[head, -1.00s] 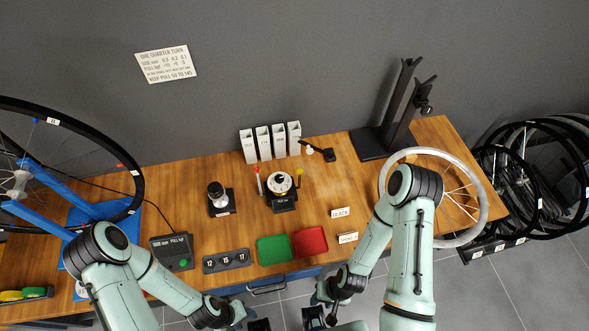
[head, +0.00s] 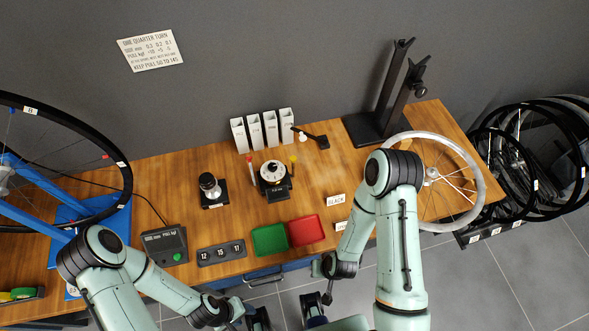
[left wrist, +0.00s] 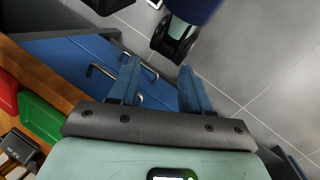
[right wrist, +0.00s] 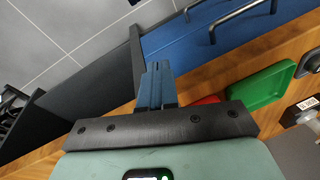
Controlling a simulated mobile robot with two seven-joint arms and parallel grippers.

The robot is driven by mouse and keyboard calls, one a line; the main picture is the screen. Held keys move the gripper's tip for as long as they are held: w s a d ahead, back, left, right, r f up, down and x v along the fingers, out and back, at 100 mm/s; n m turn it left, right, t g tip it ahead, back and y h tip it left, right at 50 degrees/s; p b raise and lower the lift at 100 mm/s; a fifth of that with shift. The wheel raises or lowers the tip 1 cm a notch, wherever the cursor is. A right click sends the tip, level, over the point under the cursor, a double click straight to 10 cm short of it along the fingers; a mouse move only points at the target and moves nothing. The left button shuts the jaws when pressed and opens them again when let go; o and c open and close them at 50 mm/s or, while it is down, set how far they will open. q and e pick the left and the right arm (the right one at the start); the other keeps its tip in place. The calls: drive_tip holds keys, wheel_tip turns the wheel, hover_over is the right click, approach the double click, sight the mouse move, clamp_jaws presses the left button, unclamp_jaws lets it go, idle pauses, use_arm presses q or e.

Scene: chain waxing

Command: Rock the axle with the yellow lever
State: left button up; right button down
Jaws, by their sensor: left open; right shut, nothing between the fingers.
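A small yellow-tipped lever (head: 293,160) stands at the right side of a black device with a round white dial (head: 272,172) on the bench. A red-tipped lever (head: 249,160) stands at its left side. I cannot make out an axle in the device. My left gripper (head: 258,319) is at the bottom of the head view, in front of the bench. In the left wrist view its fingers (left wrist: 160,85) are apart and empty. My right gripper is shut and empty in the right wrist view (right wrist: 157,82), also in front of the bench. Both are well away from the levers.
Green (head: 269,240) and red (head: 306,231) trays lie near the bench's front edge. A numbered block (head: 221,253) and a grey box (head: 165,246) are left of them. A silver-rimmed wheel (head: 473,165) lies right. A blue stand (head: 45,212) holds a wheel at left. White holders (head: 254,132) stand behind the device.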

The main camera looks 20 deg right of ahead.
sight(294, 161)
drive_tip(key=w+t, duration=0.1)
drive_tip(key=w, duration=0.1)
drive_tip(key=w+t+b, duration=0.1)
drive_tip(key=w, duration=0.1)
drive_tip(key=w+n+t+h+b, duration=0.1)
drive_tip(key=w, duration=0.1)
drive_tip(key=shift+d+r, duration=0.2)
drive_tip(key=shift+r, duration=0.1)
drive_tip(key=w+r+t+b, duration=0.2)
drive_tip(key=w, duration=0.1)
drive_tip(key=w+r+t+h+b, duration=0.1)
drive_tip(key=w, duration=0.1)
drive_tip(key=shift+w+a+n, duration=0.15)
drive_tip(key=shift+n, duration=0.15)
use_arm(q)
wheel_tip(294, 161, down, 10)
drive_tip(key=w+b, duration=0.1)
drive_tip(key=b, duration=0.4)
drive_tip(key=shift+a+f+t, duration=0.15)
drive_tip(key=shift+t, duration=0.25)
use_arm(e)
drive_tip(key=w+a+r+t+h, duration=0.2)
drive_tip(key=w+r+t, duration=0.5)
drive_tip(key=r, duration=0.4)
drive_tip(key=shift+w+r, duration=0.35)
drive_tip(key=shift+w, duration=0.15)
use_arm(q)
drive_tip(key=shift+w, duration=0.1)
use_arm(e)
drive_tip(key=shift+w+a, duration=0.1)
